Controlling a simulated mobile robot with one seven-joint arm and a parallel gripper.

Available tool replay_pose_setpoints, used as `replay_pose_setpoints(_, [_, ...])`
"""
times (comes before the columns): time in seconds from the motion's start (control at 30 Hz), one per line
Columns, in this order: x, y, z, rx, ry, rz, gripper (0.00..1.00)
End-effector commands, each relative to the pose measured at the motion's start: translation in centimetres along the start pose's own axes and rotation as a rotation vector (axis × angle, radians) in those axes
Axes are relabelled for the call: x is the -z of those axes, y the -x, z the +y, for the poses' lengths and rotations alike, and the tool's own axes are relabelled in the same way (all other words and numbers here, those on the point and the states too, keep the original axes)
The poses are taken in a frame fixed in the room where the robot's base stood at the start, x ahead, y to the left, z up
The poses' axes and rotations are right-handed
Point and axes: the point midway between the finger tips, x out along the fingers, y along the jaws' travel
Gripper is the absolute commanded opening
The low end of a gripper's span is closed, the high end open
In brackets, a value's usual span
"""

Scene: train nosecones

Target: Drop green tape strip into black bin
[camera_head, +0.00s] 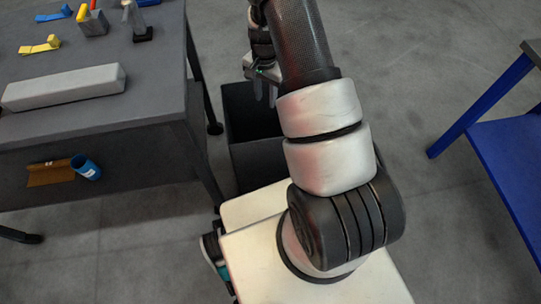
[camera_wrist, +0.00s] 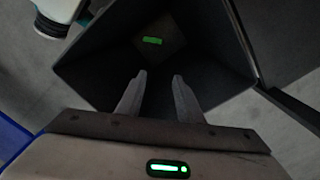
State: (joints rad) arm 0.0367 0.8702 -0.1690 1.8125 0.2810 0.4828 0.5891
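The black bin (camera_head: 248,118) stands on the floor beside the grey table, partly hidden behind my arm. In the wrist view its open mouth (camera_wrist: 95,62) fills much of the picture. A small green tape strip (camera_wrist: 152,41) lies inside the bin, on what looks like its lighter bottom. My gripper (camera_wrist: 159,76) is over the bin mouth with its two fingers apart and nothing between them. In the head view my gripper (camera_head: 264,88) is partly hidden by my arm, and the strip does not show.
The grey table (camera_head: 150,70) at left holds a long pale block (camera_head: 64,87), a yellow strip piece (camera_head: 40,46), a blue strip piece (camera_head: 54,14) and a small holder (camera_head: 93,22). A blue roll (camera_head: 86,167) is on its lower level. A blue table (camera_head: 512,150) stands at right.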

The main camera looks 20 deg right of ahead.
Motion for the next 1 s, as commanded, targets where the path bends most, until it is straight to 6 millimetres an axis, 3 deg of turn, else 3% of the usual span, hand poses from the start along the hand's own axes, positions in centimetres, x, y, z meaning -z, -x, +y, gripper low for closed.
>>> replay_pose_setpoints(0.6, [0.0, 13.7, -0.1, 0.003, 0.0, 0.002, 0.33])
replay_pose_setpoints(0.8, [0.0, 16.3, -0.1, 0.002, 0.001, 0.002, 0.33])
replay_pose_setpoints(1.0, [0.0, 17.0, 0.0, 0.0, 0.001, 0.0, 0.33])
